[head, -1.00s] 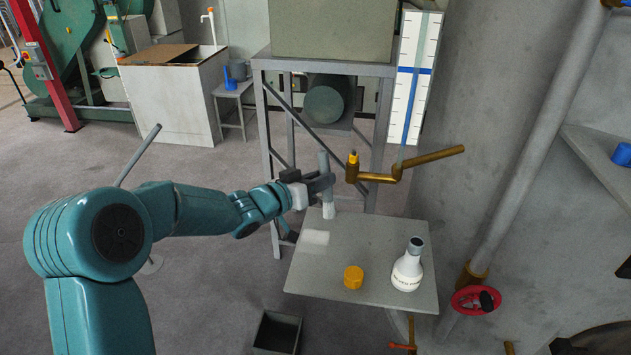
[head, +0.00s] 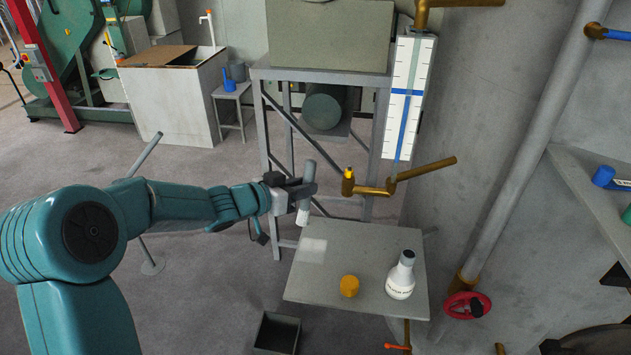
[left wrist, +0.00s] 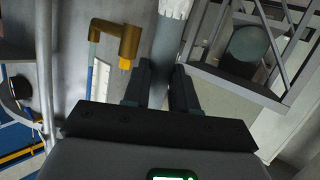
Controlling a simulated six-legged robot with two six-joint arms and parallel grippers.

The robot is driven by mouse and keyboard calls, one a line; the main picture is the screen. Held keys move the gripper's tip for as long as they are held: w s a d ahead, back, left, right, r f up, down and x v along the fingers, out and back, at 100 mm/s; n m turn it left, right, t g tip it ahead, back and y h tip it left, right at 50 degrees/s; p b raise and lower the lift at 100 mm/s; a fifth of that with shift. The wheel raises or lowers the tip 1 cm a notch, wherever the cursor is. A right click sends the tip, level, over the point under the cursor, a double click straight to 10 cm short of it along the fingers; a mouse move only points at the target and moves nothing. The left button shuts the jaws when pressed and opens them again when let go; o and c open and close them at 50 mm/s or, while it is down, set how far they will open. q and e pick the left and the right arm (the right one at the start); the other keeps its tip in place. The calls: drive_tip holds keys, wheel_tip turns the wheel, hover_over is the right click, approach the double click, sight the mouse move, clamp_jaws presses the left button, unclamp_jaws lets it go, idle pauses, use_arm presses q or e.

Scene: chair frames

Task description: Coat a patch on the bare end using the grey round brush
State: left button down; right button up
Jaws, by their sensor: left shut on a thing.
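My left gripper (head: 302,192) is shut on the grey round brush (head: 309,171), with its pale bristles (head: 303,215) pointing down above the table's back-left part. In the left wrist view the brush handle (left wrist: 167,42) stands between the fingers (left wrist: 160,84), and white bristles show at the top edge. A brass pipe (head: 374,191) with a bent-up, yellow-tipped end (head: 348,173) is just right of the brush, apart from it. Its yellow tip shows in the left wrist view (left wrist: 126,63). I cannot tell for sure which end is the bare one. My right gripper is not in view.
On the small table (head: 330,288) are a white bottle (head: 401,277), a yellow cap (head: 349,286) and a pale patch. A dark bin (head: 277,333) stands below. A metal stand (head: 265,130) is behind; a wall with a pipe and red valve (head: 467,306) is at right.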

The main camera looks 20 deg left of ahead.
sight(303, 217)
use_arm(q)
drive_tip(key=shift+s+a+r+m, duration=0.3)
drive_tip(key=shift+s+r, duration=0.1)
drive_tip(key=shift+r, duration=0.2)
drive_tip(key=shift+g, duration=0.3)
wheel_tip(303, 217, down, 5)
drive_tip(key=b, duration=0.5)
drive_tip(key=shift+a+f, duration=0.15)
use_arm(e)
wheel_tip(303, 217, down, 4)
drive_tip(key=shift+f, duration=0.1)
use_arm(q)
drive_tip(key=shift+s, duration=0.1)
drive_tip(key=shift+a, duration=0.15)
